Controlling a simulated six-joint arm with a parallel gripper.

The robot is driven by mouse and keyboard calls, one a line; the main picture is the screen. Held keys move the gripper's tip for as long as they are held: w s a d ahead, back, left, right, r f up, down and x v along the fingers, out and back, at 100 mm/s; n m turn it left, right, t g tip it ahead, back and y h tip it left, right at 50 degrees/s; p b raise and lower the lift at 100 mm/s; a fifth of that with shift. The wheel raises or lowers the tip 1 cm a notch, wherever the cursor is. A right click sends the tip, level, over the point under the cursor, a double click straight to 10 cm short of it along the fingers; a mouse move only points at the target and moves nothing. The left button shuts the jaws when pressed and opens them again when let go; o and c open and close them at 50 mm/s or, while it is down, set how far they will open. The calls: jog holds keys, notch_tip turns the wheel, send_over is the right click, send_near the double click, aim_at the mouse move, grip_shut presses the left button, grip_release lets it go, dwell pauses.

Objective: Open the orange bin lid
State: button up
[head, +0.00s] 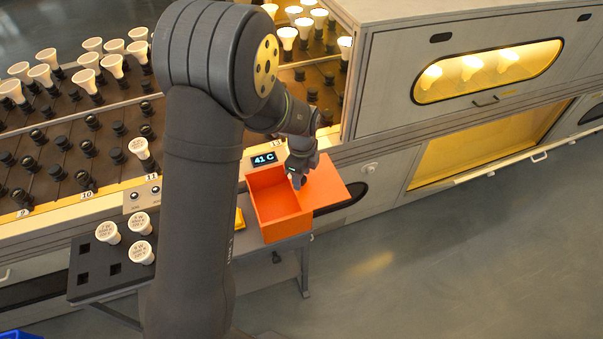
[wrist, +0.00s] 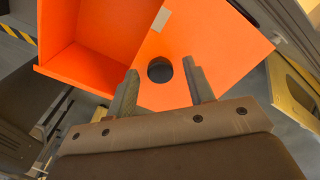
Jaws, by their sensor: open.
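The orange bin (head: 282,222) stands on a small table in the middle of the head view, and its inside shows empty. Its orange lid (head: 330,186) lies swung out to the right, uncovering the bin. In the wrist view the bin (wrist: 88,62) is at upper left and the lid (wrist: 222,52) is at centre right. A dark round spot, knob or hole, shows on the lid between my fingers. My gripper (head: 297,180) is open and empty at the bin's right edge, over the lid; its fingers also show in the wrist view (wrist: 160,70). I cannot tell whether they touch the lid.
A dark tray (head: 85,272) with several white bulbs stands left of my arm. A display (head: 264,159) reading 41 C is behind the bin. Racks of bulbs and sockets fill the back left. A cabinet with a lit window (head: 487,71) is at right. The floor at lower right is clear.

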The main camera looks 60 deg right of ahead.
jog(key=shift+r, duration=0.1)
notch_tip(320, 180, up, 17)
jog(key=shift+r, duration=0.15)
dwell(0.8)
notch_tip(320, 180, down, 18)
jog(key=shift+r, duration=0.2)
dwell(0.3)
jog(key=shift+r, duration=0.1)
